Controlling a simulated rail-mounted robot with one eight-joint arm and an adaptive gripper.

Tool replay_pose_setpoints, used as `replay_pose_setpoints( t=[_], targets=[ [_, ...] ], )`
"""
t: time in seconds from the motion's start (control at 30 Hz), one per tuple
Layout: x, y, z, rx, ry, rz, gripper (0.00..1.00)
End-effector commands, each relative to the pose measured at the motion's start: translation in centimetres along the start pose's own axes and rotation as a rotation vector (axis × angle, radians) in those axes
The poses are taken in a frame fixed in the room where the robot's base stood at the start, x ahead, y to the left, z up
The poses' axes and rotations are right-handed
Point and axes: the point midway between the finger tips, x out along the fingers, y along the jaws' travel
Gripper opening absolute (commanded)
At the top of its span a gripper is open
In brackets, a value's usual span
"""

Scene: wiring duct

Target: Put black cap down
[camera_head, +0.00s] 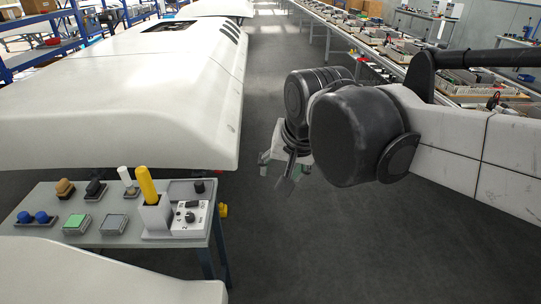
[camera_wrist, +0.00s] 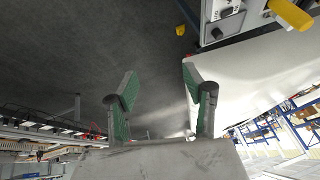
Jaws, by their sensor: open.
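A small black cylinder that looks like the black cap (camera_head: 199,186) stands in a shallow grey tray (camera_head: 179,190) at the back right of the grey table. My gripper (camera_head: 274,172) is to the right of the table, over the dark floor and apart from everything on it. In the wrist view my gripper (camera_wrist: 160,78) shows two green-padded fingers spread wide with nothing between them. The black cap cannot be made out for sure in the wrist view.
The grey table (camera_head: 105,236) holds a yellow handle (camera_head: 147,186), a knob panel (camera_head: 191,220), a white cylinder (camera_head: 125,177), blue buttons (camera_head: 33,217) and a green button (camera_head: 75,221). A large white body (camera_head: 120,110) stands behind it.

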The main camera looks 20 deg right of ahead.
Motion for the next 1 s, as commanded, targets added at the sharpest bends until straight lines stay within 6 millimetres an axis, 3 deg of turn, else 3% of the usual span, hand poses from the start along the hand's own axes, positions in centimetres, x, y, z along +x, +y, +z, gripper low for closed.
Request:
replay_pose_setpoints(
  t=[0.2,0.4,1.0],
  targets=[
    [-0.5,3.7,4.9,-0.217,0.075,-0.006,0.46],
    [-0.2,5.6,7.6,-0.353,0.122,-0.001,0.46],
    [-0.1,6.0,8.2,-0.391,0.134,0.001,0.46]
  ],
)
